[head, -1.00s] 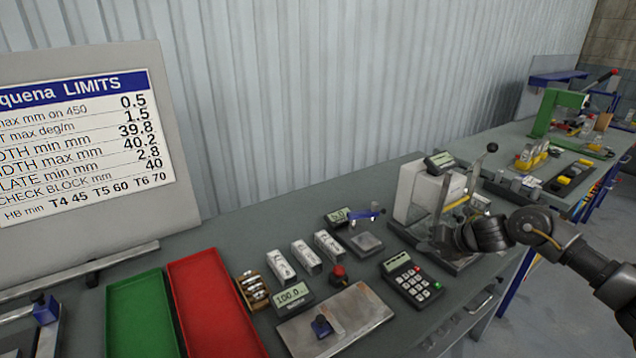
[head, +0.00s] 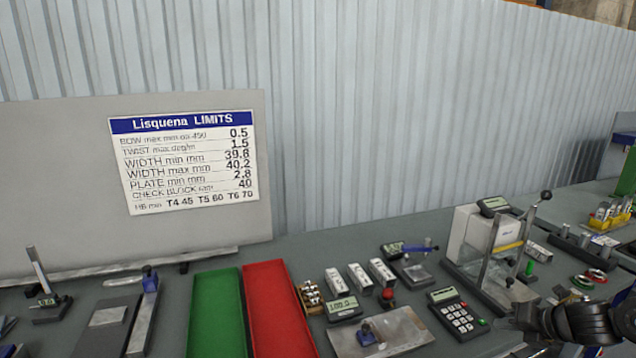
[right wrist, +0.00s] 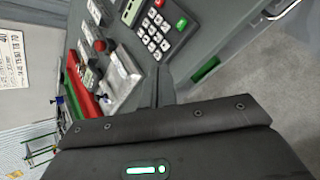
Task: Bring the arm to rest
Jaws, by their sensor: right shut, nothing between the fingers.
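My right gripper (head: 524,316) is at the lower right of the head view, by the front edge of the table (head: 300,243). It is dark, shut and empty. It is apart from the keypad box (head: 458,316) to its left and in front of the tester with the clear guard (head: 500,250). Part of my right arm is cut off by the frame edge. My left gripper is not in view.
A green tray (head: 217,318) and a red tray (head: 277,310) lie on the table. Several labelled blocks (head: 360,278) and a metal plate (head: 380,334) are left of the keypad. A limits sign (head: 185,160) stands behind. Open floor (right wrist: 270,75) shows beyond the table edge.

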